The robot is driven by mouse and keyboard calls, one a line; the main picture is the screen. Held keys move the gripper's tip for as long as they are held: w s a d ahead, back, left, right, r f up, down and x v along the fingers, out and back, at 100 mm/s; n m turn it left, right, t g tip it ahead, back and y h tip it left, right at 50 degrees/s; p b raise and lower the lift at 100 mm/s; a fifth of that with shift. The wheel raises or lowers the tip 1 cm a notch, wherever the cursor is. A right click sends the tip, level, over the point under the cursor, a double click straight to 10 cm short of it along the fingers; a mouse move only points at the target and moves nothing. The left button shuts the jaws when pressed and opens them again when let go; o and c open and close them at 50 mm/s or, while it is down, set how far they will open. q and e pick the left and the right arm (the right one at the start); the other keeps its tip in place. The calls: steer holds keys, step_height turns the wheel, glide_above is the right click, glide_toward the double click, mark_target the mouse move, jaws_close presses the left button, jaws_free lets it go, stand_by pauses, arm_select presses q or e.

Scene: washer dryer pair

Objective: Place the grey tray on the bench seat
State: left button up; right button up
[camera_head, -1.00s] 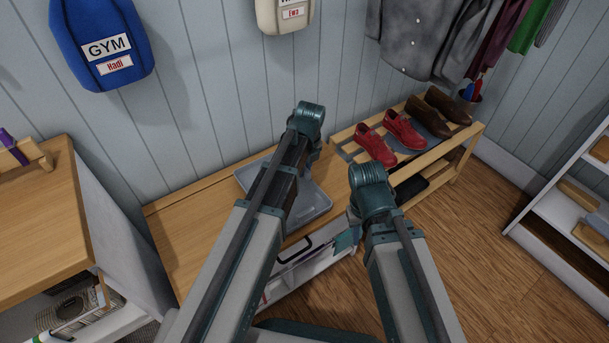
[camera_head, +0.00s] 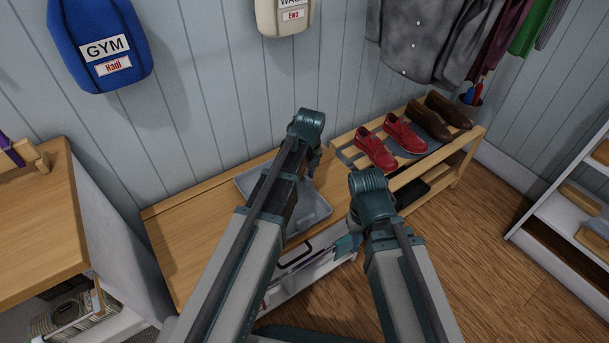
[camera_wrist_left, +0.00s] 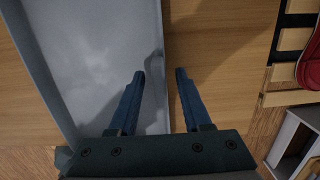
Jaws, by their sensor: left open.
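The grey tray (camera_head: 313,209) lies on the light wooden bench seat (camera_head: 190,232), partly hidden behind my left arm. My left gripper (camera_head: 313,170) points down at the tray's right side. In the left wrist view the open fingers (camera_wrist_left: 160,72) straddle the line of the tray's rim: one finger is over the tray's inside (camera_wrist_left: 95,55), the other over bare wood (camera_wrist_left: 220,60). I cannot tell how high the fingertips are above the seat. My right gripper (camera_head: 347,244) hangs in front of the bench, apart from the tray; its fingers are not clear.
A slatted shoe rack (camera_head: 455,160) with red shoes (camera_head: 376,150) and brown shoes (camera_head: 428,122) stands right of the bench. A wooden-topped cabinet (camera_head: 40,230) is at the left. Bare seat lies left of the tray. A white shelf (camera_head: 560,210) stands at the far right.

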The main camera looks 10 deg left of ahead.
arm_select(q)
step_height(320, 180, up, 12)
steer(key=s+p, duration=0.1)
steer(key=p, duration=1.1)
steer(key=shift+d+r, duration=0.15)
steer(key=shift+d, duration=0.3)
steer(key=s+d+r+n+p, duration=0.3)
steer(key=s+r+n+p, duration=0.6)
steer(key=r+n+p, duration=0.2)
steer(key=s+d+r+n+g+p, duration=0.1)
steer(key=s+d+r+n+p, duration=0.1)
steer(key=s+r+n+p, duration=0.7)
step_height(320, 180, up, 3)
steer(key=n+p, duration=0.3)
steer(key=shift+s+d+r+p, duration=0.2)
steer(key=shift+s+d+p, duration=0.1)
steer(key=shift+s+d, duration=0.1)
steer(key=shift+w, duration=0.1)
